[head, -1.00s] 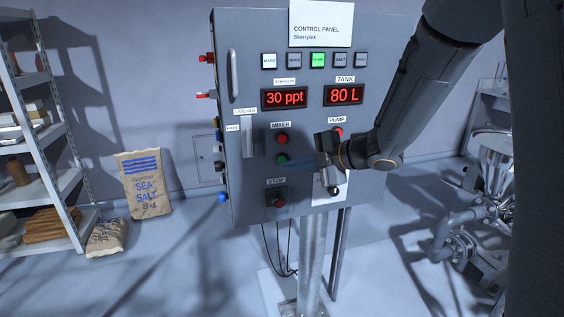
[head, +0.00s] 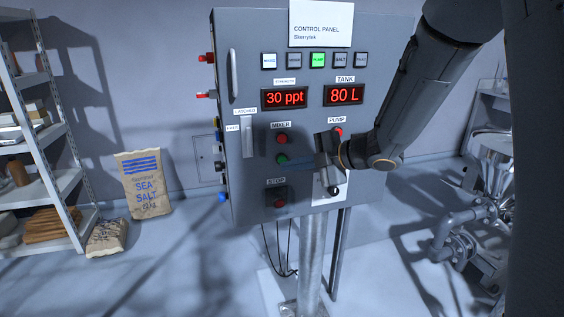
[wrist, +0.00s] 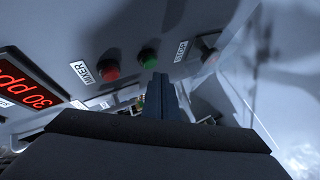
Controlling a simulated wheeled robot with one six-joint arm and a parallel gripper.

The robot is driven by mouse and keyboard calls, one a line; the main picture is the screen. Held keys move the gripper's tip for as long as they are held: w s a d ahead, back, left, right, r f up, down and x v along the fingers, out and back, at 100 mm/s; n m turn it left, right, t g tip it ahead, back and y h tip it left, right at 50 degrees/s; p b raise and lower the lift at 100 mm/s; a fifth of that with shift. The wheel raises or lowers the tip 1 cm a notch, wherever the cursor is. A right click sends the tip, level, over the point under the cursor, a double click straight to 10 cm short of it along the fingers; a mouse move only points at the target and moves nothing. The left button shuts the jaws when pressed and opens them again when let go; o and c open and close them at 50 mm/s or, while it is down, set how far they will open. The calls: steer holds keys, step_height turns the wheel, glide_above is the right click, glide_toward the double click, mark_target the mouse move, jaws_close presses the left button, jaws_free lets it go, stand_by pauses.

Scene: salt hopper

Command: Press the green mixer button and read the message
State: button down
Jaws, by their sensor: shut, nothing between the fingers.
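The grey control panel (head: 375,110) stands in the middle of the head view. Its green mixer button (head: 281,159) sits below the red mixer button (head: 281,139) and the MIXER label. My gripper (head: 294,163) is shut and empty, its fingertips just right of the green button. In the wrist view the shut fingers (wrist: 158,77) point at the green button (wrist: 148,58), with the tips close to it. I cannot tell whether they touch. The displays read 30 ppt (head: 284,98) and 80 L (head: 344,95). The PUMP lamp (head: 317,60) glows green and the leftmost lamp (head: 269,61) white.
A red stop button (head: 279,199) lies below the green one. A lever (head: 247,137) is at the left. My wrist partly covers the PUMP controls. A shelf (head: 45,190) and sea salt bag (head: 146,185) stand left; pipework (head: 455,225) stands right.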

steer(key=shift+w, duration=0.15)
stand_by(0.5)
steer(key=shift+w+a, duration=0.1)
steer(key=shift+w, duration=0.15)
steer(key=shift+w+a, duration=0.15)
steer(key=shift+w, duration=0.35)
stand_by(0.8)
steer(key=shift+s, duration=0.2)
steer(key=shift+s+d+p, duration=0.25)
steer(key=shift+s+p, duration=0.05)
steer(key=shift+s, duration=0.4)
steer(key=shift+s, duration=0.1)
steer(key=shift+s+d+p, duration=0.15)
steer(key=shift+s+d, duration=0.1)
steer(key=shift+s, duration=0.5)
steer(key=shift+s+d+p, duration=0.1)
steer(key=shift+s+d, duration=0.1)
steer(key=shift+s, duration=0.6)
steer(key=shift+s+d+p, duration=0.15)
steer(key=shift+s+d, duration=0.1)
steer(key=shift+s, duration=0.5)
